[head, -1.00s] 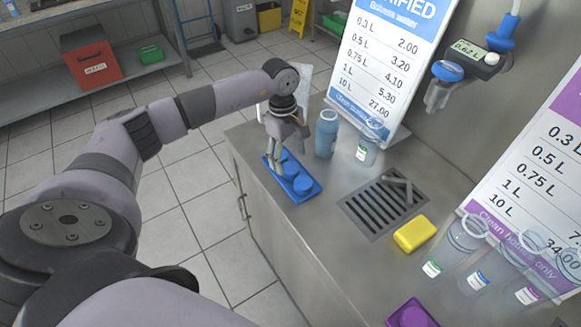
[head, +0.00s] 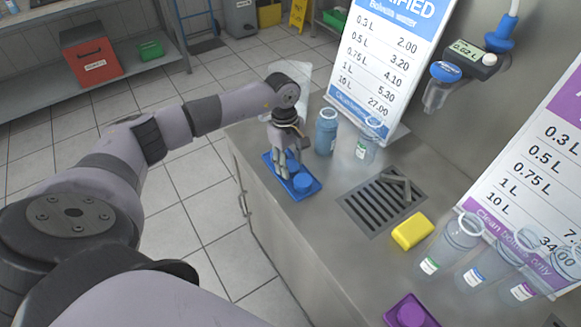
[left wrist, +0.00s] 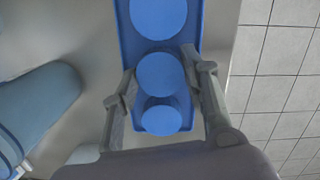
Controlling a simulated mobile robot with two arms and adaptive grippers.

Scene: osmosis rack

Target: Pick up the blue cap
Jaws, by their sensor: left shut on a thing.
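A blue tray (head: 313,191) with round blue caps lies on the steel counter near its left edge. My left gripper (head: 285,171) points down over the tray, its fingers closed around the middle blue cap. In the left wrist view, the fingers (left wrist: 160,68) stand on either side of this middle blue cap (left wrist: 161,76). Another blue cap (left wrist: 158,15) sits farther along the tray, and a third blue cap (left wrist: 161,118) is nearer the palm. In the head view, one free cap (head: 302,182) shows in front of the fingers. My right gripper is out of view.
A blue bottle (head: 326,132) and a clear bottle (head: 367,146) stand beside the tray. A drain grate (head: 370,208), yellow sponge (head: 412,232), purple tray (head: 430,321) and several clear bottles are to the right. A price sign (head: 385,50) stands behind.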

